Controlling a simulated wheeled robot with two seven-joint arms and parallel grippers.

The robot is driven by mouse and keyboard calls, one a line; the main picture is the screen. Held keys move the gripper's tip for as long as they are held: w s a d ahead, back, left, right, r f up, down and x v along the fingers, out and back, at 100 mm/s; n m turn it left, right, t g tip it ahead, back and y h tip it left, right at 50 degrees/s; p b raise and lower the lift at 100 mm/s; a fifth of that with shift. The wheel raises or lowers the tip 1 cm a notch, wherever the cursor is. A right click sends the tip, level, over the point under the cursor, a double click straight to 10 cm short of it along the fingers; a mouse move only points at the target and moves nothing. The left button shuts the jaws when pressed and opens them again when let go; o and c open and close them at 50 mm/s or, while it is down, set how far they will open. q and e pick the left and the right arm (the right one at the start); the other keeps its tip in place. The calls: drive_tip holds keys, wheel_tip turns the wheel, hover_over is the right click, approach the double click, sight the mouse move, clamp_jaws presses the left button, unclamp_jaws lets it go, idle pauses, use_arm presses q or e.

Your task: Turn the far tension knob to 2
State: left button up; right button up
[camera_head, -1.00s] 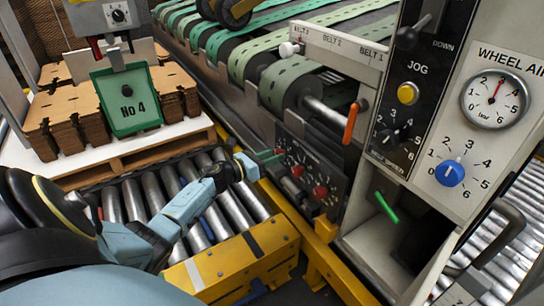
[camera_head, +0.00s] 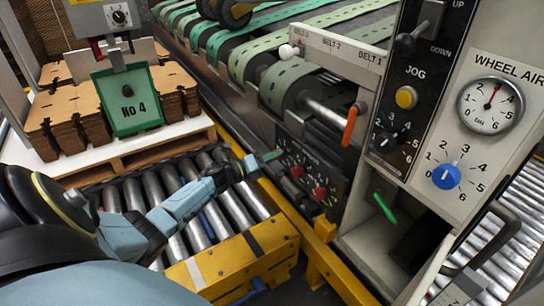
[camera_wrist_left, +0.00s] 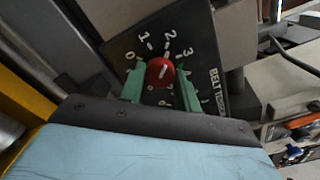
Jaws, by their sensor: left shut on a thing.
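The belt tension panel (camera_head: 308,172) is a dark plate with red knobs, low on the machine's side. My left gripper (camera_head: 270,156) reaches its far end and covers the far knob in the head view. In the left wrist view the far tension knob (camera_wrist_left: 160,72) is red and round, between the green fingers of my left gripper (camera_wrist_left: 160,88), which is shut on it. Its white pointer line leans up and slightly right, roughly toward the 2 on the dial (camera_wrist_left: 172,31). The lower dial numbers are partly hidden by the fingers. My right gripper is not in view.
Two other red knobs, the middle one (camera_head: 297,172) and the near one (camera_head: 320,192), sit close by. An orange lever (camera_head: 350,125) stands above right. The yellow rail (camera_head: 235,262) and rollers (camera_head: 195,235) lie below my left arm.

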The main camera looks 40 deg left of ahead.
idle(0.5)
use_arm(q)
drive_tip(key=o, duration=1)
drive_tip(key=shift+c, duration=0.2)
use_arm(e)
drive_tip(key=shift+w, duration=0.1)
use_arm(q)
drive_tip(key=p+v, duration=0.4)
drive_tip(key=v, duration=0.9)
drive_tip(key=shift+s, duration=0.2)
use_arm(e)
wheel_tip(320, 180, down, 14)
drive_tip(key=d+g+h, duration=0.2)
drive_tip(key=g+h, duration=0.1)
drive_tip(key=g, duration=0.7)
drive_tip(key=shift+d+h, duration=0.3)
use_arm(q)
drive_tip(key=shift+a, duration=0.1)
